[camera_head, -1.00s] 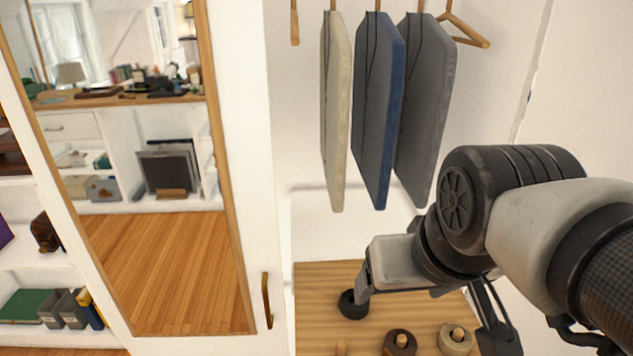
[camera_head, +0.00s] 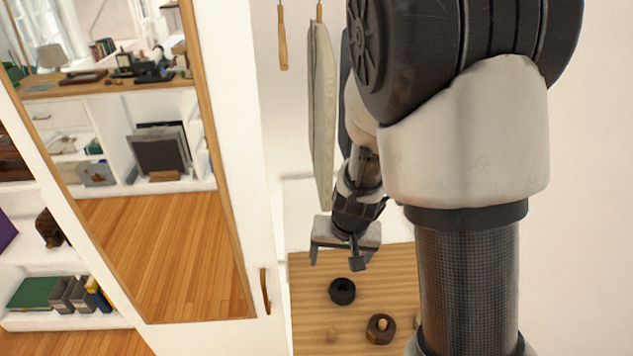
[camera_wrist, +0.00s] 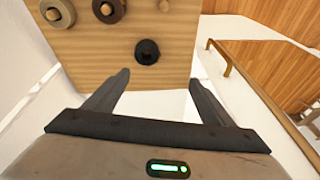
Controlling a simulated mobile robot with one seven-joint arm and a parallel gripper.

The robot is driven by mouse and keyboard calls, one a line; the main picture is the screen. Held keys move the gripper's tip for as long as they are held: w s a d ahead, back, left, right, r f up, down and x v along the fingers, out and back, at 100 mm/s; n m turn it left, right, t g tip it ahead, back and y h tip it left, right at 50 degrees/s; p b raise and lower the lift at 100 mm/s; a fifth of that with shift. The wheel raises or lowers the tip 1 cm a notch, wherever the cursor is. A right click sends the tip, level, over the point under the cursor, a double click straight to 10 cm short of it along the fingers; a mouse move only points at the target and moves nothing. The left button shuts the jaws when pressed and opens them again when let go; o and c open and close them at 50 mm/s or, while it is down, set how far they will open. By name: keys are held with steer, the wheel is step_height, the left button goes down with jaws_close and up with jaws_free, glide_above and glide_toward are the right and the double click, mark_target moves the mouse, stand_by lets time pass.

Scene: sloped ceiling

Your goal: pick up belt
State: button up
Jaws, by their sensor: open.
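Several round coils that look like rolled belts lie on a light wooden board. The black coil (camera_head: 342,291) is toward the board's left side. A brown coil (camera_head: 380,328) sits around a wooden peg. My gripper (camera_head: 336,263) is open and empty, above and behind the black coil in the head view, not touching it. In the wrist view, the black coil (camera_wrist: 147,51) is beyond the fingertips (camera_wrist: 158,80), slightly left of the midline. The brown coil (camera_wrist: 108,10) and a tan coil (camera_wrist: 58,13) show at the top. My arm hides the board's right side in the head view.
A bare wooden peg (camera_head: 332,333) stands near the board's front. Flat garments (camera_head: 321,115) hang above the board. A mirrored white door with a wooden handle (camera_head: 265,291) stands at left. The wardrobe's white walls are close around the board.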

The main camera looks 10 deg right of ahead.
step_height(320, 180, down, 3)
steer(key=d+h, duration=0.1)
steer(key=d, duration=0.1)
steer(key=b, duration=0.3)
glide_toward(343, 288)
steer(key=shift+s+a+f, duration=0.35)
steer(key=shift+s+f, duration=0.1)
steer(key=shift+s, duration=0.05)
steer(key=shift+d+b+x, duration=0.2)
steer(key=shift+b+x, duration=0.5)
steer(key=shift+x, duration=2.3)
steer(key=shift+r, duration=0.1)
